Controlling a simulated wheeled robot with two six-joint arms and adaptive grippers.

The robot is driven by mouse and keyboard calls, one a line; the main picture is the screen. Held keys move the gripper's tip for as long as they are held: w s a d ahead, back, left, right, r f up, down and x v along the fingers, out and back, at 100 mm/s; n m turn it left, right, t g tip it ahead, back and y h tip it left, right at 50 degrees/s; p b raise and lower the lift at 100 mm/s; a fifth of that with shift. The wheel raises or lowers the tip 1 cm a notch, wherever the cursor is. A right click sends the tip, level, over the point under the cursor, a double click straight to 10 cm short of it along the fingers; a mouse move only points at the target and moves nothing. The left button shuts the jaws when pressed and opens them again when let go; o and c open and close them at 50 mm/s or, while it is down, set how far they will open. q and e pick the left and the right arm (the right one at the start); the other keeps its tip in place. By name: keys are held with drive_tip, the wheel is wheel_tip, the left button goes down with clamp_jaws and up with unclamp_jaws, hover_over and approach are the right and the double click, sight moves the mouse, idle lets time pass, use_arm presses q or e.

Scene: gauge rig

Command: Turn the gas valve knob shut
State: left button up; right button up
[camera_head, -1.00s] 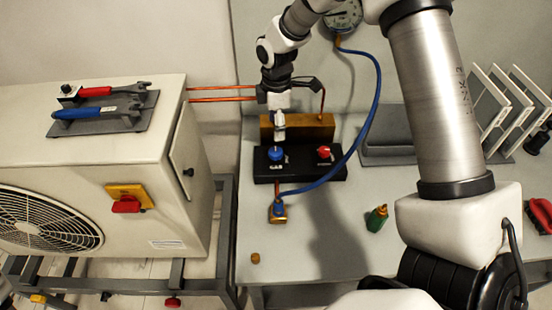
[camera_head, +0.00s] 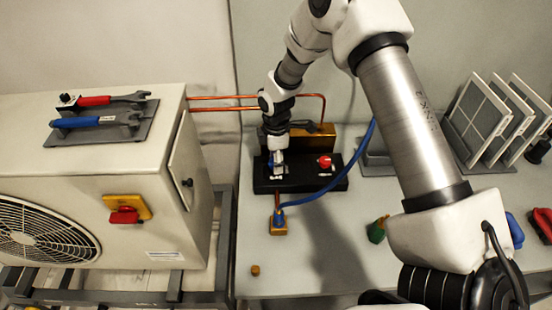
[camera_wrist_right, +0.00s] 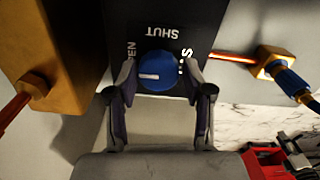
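The blue knob (camera_wrist_right: 158,71) sits on a black panel (camera_wrist_right: 185,17) marked with SHUT and a partly hidden word ending in EN. Its white mark points left in the wrist view, on the side of the EN word. My right gripper (camera_wrist_right: 159,84) is open, with one finger on each side of the knob; I cannot tell whether either finger touches it. In the head view my right gripper (camera_head: 277,165) is over the left part of the black panel and hides most of the blue knob. My left gripper is not in view.
A red knob (camera_head: 325,161) is to the right on the same panel. A brass block (camera_head: 312,138) stands behind it. A blue hose (camera_head: 330,187) runs from a brass fitting (camera_head: 279,226) past the panel.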

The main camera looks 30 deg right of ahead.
drive_tip(key=c, duration=0.5)
drive_tip(key=shift+m, duration=0.3)
drive_tip(key=m+p, duration=0.1)
drive_tip(key=m, duration=0.1)
drive_tip(key=shift+m, duration=0.4)
drive_tip(key=m+p, duration=0.2)
drive_tip(key=m, duration=0.2)
drive_tip(key=m+p, duration=0.1)
drive_tip(key=m, duration=0.5)
drive_tip(key=shift+s+p, duration=0.1)
drive_tip(key=shift+p, duration=0.25)
drive_tip(key=shift+f+m+p, duration=0.1)
drive_tip(key=shift+m+p, duration=0.6)
drive_tip(key=shift+m, duration=1.5)
